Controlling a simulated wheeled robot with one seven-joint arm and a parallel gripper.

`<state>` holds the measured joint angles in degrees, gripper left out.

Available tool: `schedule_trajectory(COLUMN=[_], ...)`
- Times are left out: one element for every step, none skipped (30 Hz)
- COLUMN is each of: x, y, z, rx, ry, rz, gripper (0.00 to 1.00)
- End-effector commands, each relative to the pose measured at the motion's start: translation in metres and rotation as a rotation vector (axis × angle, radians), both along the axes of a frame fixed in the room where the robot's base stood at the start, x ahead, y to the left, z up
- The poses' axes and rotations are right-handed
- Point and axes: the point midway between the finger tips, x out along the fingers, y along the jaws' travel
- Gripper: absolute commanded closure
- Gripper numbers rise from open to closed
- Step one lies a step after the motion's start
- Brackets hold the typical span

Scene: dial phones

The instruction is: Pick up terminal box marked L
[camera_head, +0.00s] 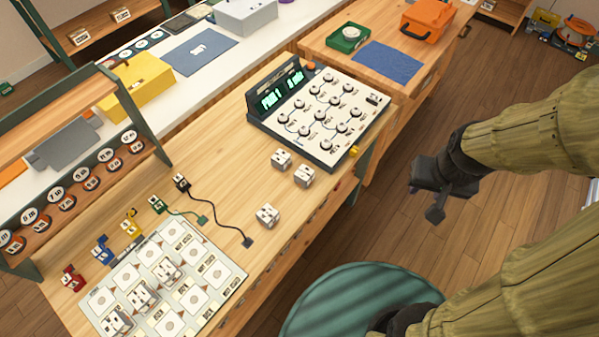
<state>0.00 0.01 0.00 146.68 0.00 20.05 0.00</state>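Three small grey terminal boxes stand loose on the wooden bench, one at the back (281,159), one to its right (304,175) and one nearer the front (267,215). More such boxes sit on the marked board (210,263), at its front-left part (143,295), near its middle (165,269) and at its front corner (117,322). Their letters are too small to read, so I cannot tell which is marked L. My gripper (424,201) hangs over the floor right of the bench, away from all boxes. Its fingertips look spread, with nothing between them.
A dial console (321,112) with a green display stands at the bench's back. Cables with dark and green plugs (157,204) lie beside the board, near red, blue and yellow pieces. A rack (80,180) lines the left. A round green top (350,305) stands in front.

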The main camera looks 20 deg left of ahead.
Motion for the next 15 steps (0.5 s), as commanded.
schedule_trajectory(x=[0.000,0.000,0.000,0.000,0.000,0.000,0.000,0.000,0.000,0.001,0.001,0.002,0.002,0.003,0.004], y=[0.000,0.000,0.000,0.000,0.000,0.000,0.000,0.001,0.002,0.003,0.005,0.008,0.012,0.017,0.022], z=[0.000,0.000,0.000,0.000,0.000,0.000,0.000,0.000,-0.001,-0.002,-0.004,-0.006,-0.009,-0.012,-0.017], rx=[0.000,0.000,0.000,0.000,0.000,0.000,0.000,-0.001,-0.003,-0.005,-0.010,-0.017,-0.025,-0.034,-0.049], ry=[0.000,0.000,0.000,0.000,0.000,0.000,0.000,0.001,0.005,0.010,0.016,0.027,0.038,0.051,0.071], rz=[0.000,0.000,0.000,0.000,0.000,0.000,0.001,0.004,0.013,0.023,0.038,0.064,0.093,0.123,0.171], gripper=[0.64,0.64,0.64,0.64,0.64,0.60,0.54,0.48,0.40,0.34,0.29,0.29,0.29,0.29,0.29])
